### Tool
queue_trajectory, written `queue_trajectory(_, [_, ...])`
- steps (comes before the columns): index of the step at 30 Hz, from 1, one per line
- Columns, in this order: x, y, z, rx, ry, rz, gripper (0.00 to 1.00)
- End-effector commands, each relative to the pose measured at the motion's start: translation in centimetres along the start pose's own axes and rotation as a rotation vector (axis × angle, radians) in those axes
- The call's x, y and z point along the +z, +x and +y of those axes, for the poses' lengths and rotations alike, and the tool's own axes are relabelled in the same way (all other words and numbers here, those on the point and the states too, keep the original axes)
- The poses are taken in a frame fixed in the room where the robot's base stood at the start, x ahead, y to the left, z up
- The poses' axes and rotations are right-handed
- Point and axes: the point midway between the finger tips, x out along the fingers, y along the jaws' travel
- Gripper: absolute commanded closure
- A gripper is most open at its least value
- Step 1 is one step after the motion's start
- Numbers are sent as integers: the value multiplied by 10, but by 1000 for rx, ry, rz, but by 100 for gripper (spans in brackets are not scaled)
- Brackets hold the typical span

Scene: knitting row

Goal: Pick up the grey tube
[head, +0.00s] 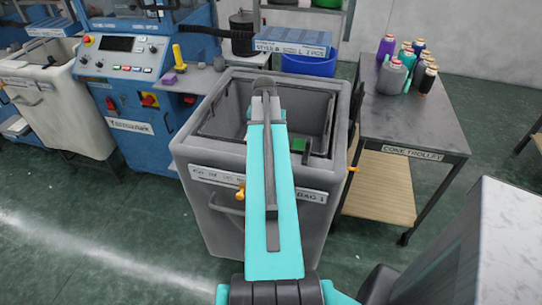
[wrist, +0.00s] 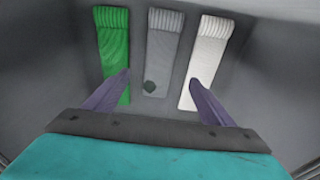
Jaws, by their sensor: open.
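The grey tube (wrist: 163,50) lies on the floor of a grey bin, in the middle of a row of three in the wrist view. It has a ribbed far end and a dark round spot near its near end. A green tube (wrist: 113,45) lies to its left and a white tube (wrist: 208,55) to its right. My gripper (wrist: 159,78) is open and empty, its purple fingers on either side of the grey tube in the picture. The left fingertip overlaps the green tube and the right the white one. I cannot tell the height above them. In the head view my arm hides the grey tube.
The grey bin (head: 205,152) has high walls around the tubes. A cone trolley (head: 420,110) with several thread cones stands to the right. A blue machine (head: 130,100) and another bin (head: 50,95) stand to the left.

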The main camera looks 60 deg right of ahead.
Motion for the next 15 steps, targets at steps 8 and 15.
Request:
queue_trajectory(8, [0, 28, 0, 1, 0, -2, 23])
queue_trajectory(15, [0, 52, -1, 0, -1, -1, 23])
